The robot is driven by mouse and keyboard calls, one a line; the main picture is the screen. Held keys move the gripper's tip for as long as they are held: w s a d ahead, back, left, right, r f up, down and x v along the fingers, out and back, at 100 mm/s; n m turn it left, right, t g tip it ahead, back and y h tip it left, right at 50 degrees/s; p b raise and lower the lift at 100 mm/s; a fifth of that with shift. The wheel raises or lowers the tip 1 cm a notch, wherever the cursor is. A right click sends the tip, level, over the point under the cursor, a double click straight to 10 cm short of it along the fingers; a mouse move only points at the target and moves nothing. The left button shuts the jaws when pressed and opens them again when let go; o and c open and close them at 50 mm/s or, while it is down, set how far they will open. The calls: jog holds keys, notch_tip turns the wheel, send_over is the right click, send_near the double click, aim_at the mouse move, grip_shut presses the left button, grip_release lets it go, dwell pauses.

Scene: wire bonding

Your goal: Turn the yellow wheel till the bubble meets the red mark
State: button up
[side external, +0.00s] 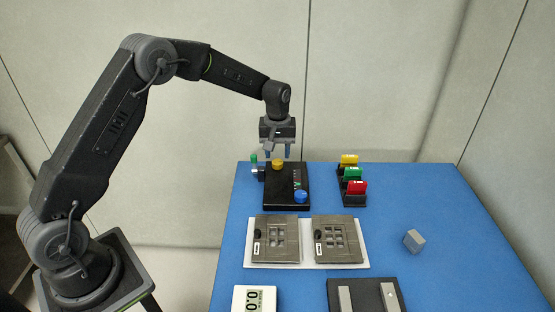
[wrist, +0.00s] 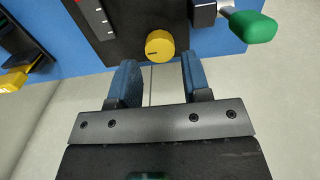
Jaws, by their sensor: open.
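The yellow wheel (wrist: 159,45) sits on the edge of a black box (wrist: 118,44) and has a dark line on its face. It also shows in the side external view (side external: 278,164), under my gripper. My gripper (side external: 278,154) points down above the box. In the wrist view, its two blue fingers (wrist: 158,75) are apart with nothing between them, and the wheel lies just beyond their tips. A scale strip with marks (wrist: 98,18) shows on the box; the bubble and the red mark are too small to tell.
A green-handled lever (wrist: 253,27) stands beside the wheel. A blue knob (side external: 301,196) is on the box's near side.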

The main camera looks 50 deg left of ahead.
aim_at(277, 162)
jog(key=shift+f, duration=1.6)
jog(key=c, duration=0.7)
jog(key=shift+o, duration=0.2)
jog(key=shift+m, duration=0.4)
